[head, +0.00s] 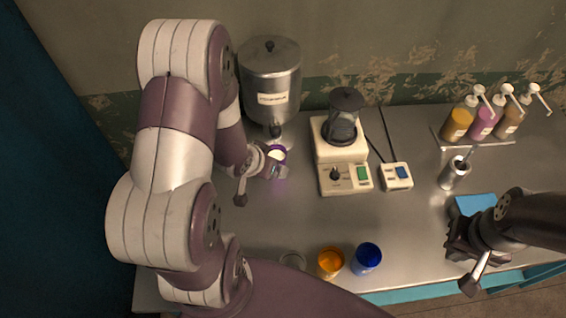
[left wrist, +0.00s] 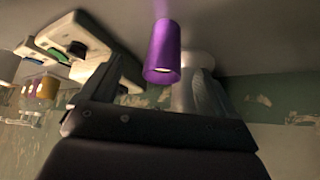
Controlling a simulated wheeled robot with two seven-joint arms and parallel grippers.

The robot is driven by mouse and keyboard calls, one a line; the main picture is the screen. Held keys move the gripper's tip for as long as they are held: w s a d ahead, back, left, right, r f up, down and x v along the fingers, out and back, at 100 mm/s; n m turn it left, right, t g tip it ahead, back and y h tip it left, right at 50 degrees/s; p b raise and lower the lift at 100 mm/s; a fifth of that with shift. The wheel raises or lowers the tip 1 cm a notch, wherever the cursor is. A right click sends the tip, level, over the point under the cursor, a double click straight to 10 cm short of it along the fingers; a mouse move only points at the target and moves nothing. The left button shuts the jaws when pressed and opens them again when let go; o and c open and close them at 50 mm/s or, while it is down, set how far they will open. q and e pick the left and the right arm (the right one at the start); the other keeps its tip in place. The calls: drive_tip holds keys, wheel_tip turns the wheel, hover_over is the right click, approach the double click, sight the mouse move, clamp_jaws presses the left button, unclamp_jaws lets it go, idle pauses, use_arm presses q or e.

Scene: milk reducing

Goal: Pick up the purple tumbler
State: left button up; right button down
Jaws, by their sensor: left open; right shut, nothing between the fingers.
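The purple tumbler (head: 281,151) stands on the metal counter under the steel dispenser's tap, with something white showing inside its rim. It also shows in the left wrist view (left wrist: 163,48), straight ahead between the lines of the fingers. My left gripper (head: 275,169) is open right at the near side of the tumbler and partly hides it. I cannot tell whether the fingers touch it. My right gripper (head: 462,240) is shut and empty over the right front of the counter, far from the tumbler.
The steel dispenser (head: 270,85) stands behind the tumbler. A blender (head: 343,150) and a small switch box (head: 396,176) are to its right. An orange cup (head: 330,263), blue cup (head: 367,259) and clear glass (head: 292,261) line the front edge. A metal cup (head: 454,174) and pump bottles (head: 483,122) stand right.

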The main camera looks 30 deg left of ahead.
use_arm(q)
drive_tip(key=x, duration=0.6)
drive_tip(key=a+x, duration=0.1)
drive_tip(key=x, duration=0.2)
drive_tip(key=shift+w+d+f, duration=0.1)
drive_tip(key=shift+w+f, duration=0.05)
drive_tip(key=shift+w, duration=0.15)
drive_tip(key=shift+s, duration=0.1)
drive_tip(key=c, duration=1.3)
